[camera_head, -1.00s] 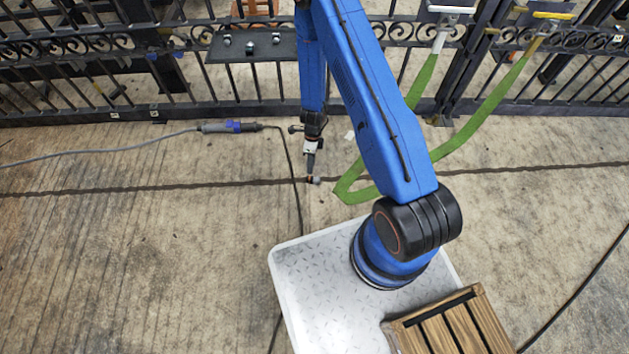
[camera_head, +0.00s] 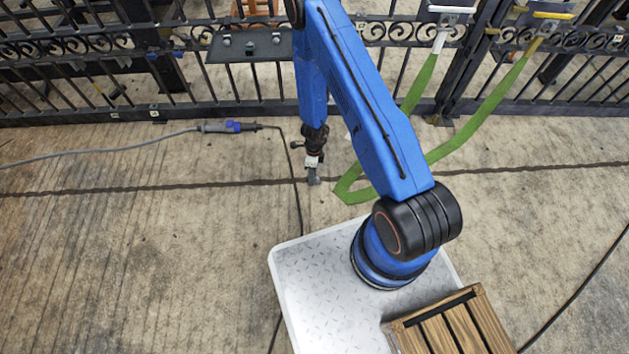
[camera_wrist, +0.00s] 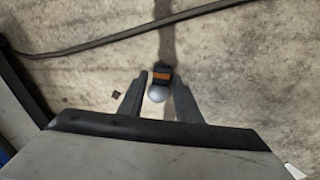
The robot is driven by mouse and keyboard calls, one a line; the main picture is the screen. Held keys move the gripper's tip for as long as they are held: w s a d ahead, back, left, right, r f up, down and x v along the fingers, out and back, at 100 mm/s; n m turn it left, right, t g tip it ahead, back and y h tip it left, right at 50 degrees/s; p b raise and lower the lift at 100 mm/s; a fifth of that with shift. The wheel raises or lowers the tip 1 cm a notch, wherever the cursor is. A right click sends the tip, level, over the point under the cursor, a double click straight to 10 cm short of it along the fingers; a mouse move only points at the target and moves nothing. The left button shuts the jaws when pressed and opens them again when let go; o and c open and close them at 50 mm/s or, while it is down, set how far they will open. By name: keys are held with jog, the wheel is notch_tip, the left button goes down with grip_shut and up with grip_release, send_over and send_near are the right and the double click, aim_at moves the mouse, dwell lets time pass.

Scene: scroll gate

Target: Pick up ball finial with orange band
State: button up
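The ball finial with the orange band (camera_wrist: 160,82) shows in the wrist view. It has a silver ball at its near end, an orange band and a dark far end, and is on the concrete floor by a dark crack. My gripper (camera_wrist: 159,84) is open, with one finger on each side of the finial. A small gap seems to show at the left finger; whether the right finger touches it I cannot tell. In the head view my gripper (camera_head: 313,181) points down near the floor crack, and it hides the finial there.
A green strap (camera_head: 352,190) lies just right of my gripper. A dark cable (camera_head: 297,205) runs on its left, with a grey and blue connector (camera_head: 228,127) further left. The iron gate (camera_head: 225,95) stands behind. A wooden crate (camera_head: 450,325) is at front right.

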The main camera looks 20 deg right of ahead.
grip_shut()
jog(key=shift+r, duration=0.1)
notch_tip(320, 180, up, 10)
dwell(0.7)
